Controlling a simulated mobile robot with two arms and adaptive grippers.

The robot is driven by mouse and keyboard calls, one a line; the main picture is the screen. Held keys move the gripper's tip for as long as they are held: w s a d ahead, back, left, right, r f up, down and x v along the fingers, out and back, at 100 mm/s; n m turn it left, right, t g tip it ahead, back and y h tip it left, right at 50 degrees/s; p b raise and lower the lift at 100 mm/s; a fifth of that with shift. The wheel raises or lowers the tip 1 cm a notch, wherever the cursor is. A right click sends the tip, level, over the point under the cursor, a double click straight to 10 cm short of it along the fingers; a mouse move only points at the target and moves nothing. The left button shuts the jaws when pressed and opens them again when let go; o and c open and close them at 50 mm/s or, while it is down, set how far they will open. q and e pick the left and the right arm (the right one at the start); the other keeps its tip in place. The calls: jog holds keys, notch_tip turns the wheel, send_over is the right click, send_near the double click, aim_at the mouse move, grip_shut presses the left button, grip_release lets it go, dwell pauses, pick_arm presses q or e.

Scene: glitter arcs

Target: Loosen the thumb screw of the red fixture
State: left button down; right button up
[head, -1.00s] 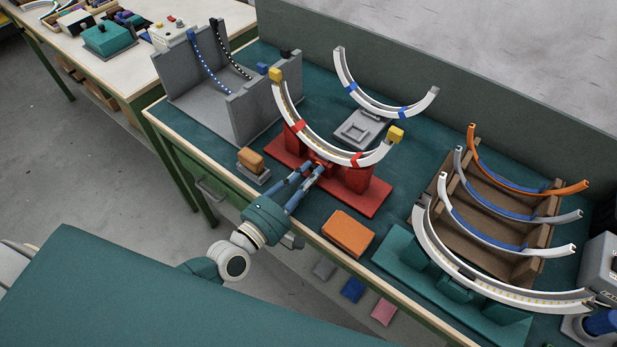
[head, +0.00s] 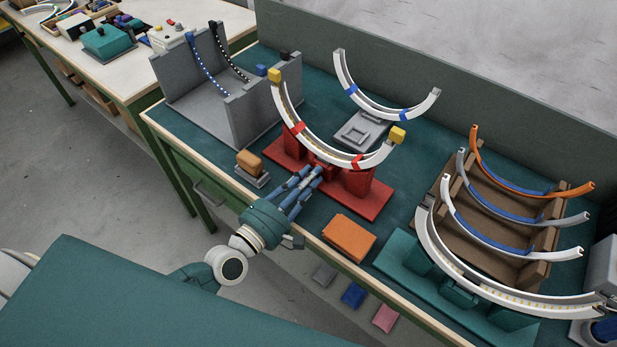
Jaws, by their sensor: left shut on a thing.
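The red fixture (head: 371,203) stands on the green bench top and carries a white curved rail (head: 318,142). Red clamps hold the rail, and its two ends have yellow blocks. My left gripper (head: 314,174) reaches in from the front edge of the bench to the middle of the fixture, below the rail. It is shut on the thumb screw at the fixture's front. The fingers mostly hide the screw, so I cannot tell how far it is turned. My right gripper is not in view.
An orange-brown block on a small stand (head: 250,164) is left of my gripper. An orange box (head: 348,237) lies to its right near the edge. A grey fixture (head: 365,129) with another white arc stands behind. A wooden rack (head: 475,226) of arcs is at right.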

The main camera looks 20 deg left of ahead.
pick_arm(q)
jog(key=shift+w+a+r, duration=0.1)
jog(key=shift+w+r, duration=0.05)
jog(key=shift+r, duration=0.2)
jog(key=c, duration=1.9)
grip_release()
jog(key=shift+o, duration=0.4)
jog(key=shift+w+f, duration=0.1)
jog(key=shift+f, duration=0.15)
jog(key=v, duration=1.2)
